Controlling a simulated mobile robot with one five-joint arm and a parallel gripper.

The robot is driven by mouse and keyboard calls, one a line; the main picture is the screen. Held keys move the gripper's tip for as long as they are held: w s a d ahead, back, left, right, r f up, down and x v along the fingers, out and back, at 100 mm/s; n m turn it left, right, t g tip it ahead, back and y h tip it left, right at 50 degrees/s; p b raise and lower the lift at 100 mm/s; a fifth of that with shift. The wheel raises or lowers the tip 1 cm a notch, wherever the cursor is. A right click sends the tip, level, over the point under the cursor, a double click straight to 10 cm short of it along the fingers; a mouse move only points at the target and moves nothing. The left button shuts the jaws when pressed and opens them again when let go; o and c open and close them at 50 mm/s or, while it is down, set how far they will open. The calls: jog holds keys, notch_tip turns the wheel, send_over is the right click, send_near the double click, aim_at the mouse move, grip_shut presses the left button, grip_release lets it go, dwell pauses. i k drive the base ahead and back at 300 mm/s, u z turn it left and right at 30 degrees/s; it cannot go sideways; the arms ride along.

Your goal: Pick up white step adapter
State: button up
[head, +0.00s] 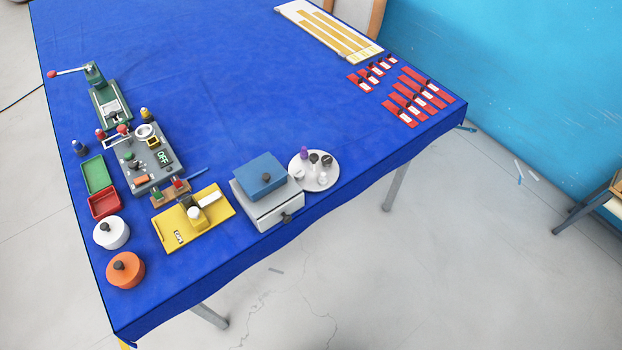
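Several small pieces stand on a round white tray (332,177) near the table's front edge, some white, with dark or purple tops. A small white piece (299,175) sits at the tray's left side. A white stepped cylinder (195,213) and a white bar (210,199) are on a yellow board (222,217) to the left. I cannot tell for sure which of these is the white step adapter. My gripper is not in view.
A grey box (277,214) with a blue lid (261,175) stands beside the tray. White (112,235) and orange (126,273) round pots, green (97,175) and red (104,204) trays, and a grey device board (146,171) are at left. The middle of the blue table is clear.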

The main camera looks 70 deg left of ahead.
aim_at(323, 181)
jog(key=u, duration=4.8)
jog(key=i, duration=0.1)
jog(key=z, duration=2.2)
jog(key=k, duration=0.15)
jog(key=u, duration=1.55)
jog(key=i, duration=1)
jog(key=u, duration=0.15)
jog(key=k, duration=0.75)
jog(key=z, duration=0.25)
jog(key=i, duration=0.75)
jog(key=u, duration=0.1)
